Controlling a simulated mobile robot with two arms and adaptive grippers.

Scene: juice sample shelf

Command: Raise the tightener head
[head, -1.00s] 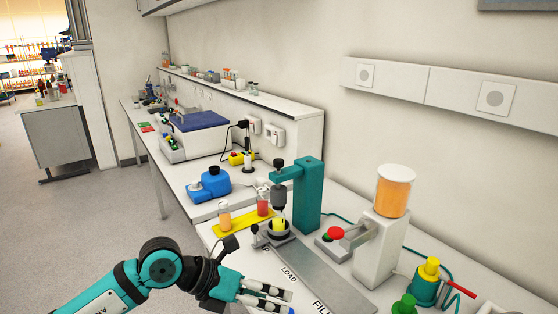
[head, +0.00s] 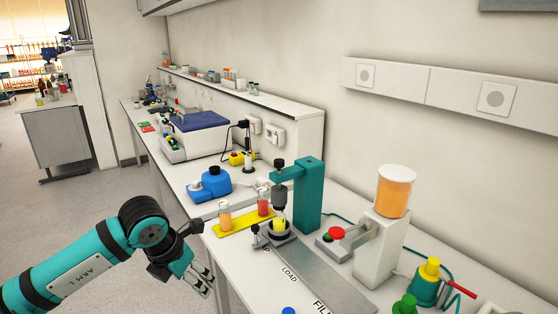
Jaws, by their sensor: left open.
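The tightener is a teal post (head: 308,195) with an arm reaching left, standing on the bench. Its dark tightener head (head: 279,196) hangs from that arm, with a dark knob on top. The head is low, directly above a yellow-topped piece (head: 279,224) in a dark round holder (head: 277,236). I cannot tell whether they touch. My left gripper (head: 207,284) is open and empty, at the bench's front edge, left of and lower in the picture than the tightener. My right gripper is out of view.
A yellow rack (head: 243,225) with two small bottles stands left of the tightener. A grey track (head: 320,277) marked LOAD runs towards the front. A dispenser with an orange tank (head: 394,192) and a red button (head: 335,233) stand to the right. A blue knob (head: 288,311) shows at the bottom.

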